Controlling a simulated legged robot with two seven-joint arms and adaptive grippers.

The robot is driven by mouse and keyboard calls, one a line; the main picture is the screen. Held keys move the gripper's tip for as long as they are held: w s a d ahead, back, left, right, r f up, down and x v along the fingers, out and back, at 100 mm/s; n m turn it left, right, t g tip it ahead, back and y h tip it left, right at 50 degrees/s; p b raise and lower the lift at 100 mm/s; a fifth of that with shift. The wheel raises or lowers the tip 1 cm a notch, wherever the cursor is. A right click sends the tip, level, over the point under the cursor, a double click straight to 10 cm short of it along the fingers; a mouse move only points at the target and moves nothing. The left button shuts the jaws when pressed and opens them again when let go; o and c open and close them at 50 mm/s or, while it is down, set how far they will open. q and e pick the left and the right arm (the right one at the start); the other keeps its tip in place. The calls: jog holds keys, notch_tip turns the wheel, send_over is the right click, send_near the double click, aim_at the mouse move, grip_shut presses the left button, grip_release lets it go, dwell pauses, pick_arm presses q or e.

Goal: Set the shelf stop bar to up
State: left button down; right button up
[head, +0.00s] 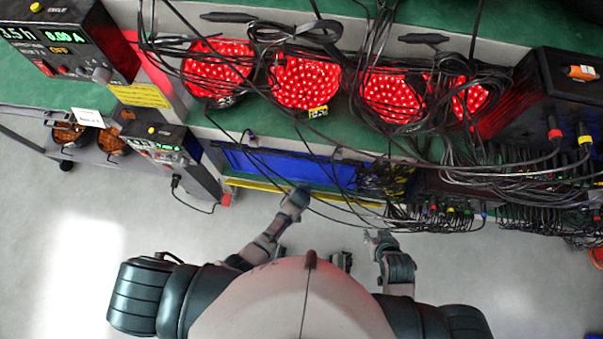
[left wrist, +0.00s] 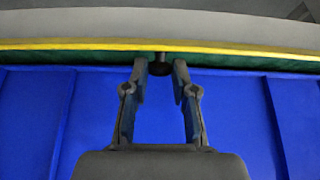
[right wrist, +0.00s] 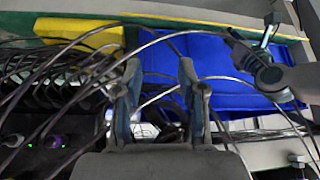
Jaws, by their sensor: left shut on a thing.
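The stop bar appears to be the long yellow bar (head: 255,186) along the front edge of the lower shelf; it crosses the top of the left wrist view (left wrist: 80,45). A small dark knob (left wrist: 160,66) sits just below it there. My right gripper (right wrist: 160,72) is open and empty. In the head view it (head: 378,238) hangs in front of the shelf, right of the left gripper and apart from the bar.
A blue panel or bin (head: 270,163) lies behind the bar. Loose black cables (head: 410,150) hang over the rack and cross in front of my right gripper. Red-lit round lamps (head: 305,82) stand on the shelf above. The grey floor (head: 60,240) at left is clear.

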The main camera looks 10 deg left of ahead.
pick_arm(q)
jog(key=shift+w+r+g+p, duration=0.1)
jog(key=shift+w+g+p, duration=0.35)
jog(key=shift+w+g, duration=0.4)
jog(key=shift+s, duration=0.15)
pick_arm(e)
jog(key=s+g, duration=0.1)
jog(key=s+d+g, duration=0.1)
jog(key=s, duration=0.1)
jog(key=s+g, duration=0.1)
jog(key=s, duration=0.1)
jog(key=shift+d+f+h, duration=0.3)
pick_arm(q)
jog(key=c, duration=1)
grip_release()
jog(key=shift+o, duration=0.2)
jog(key=shift+r, duration=0.1)
jog(key=v, duration=1.1)
jog(key=shift+r, duration=0.4)
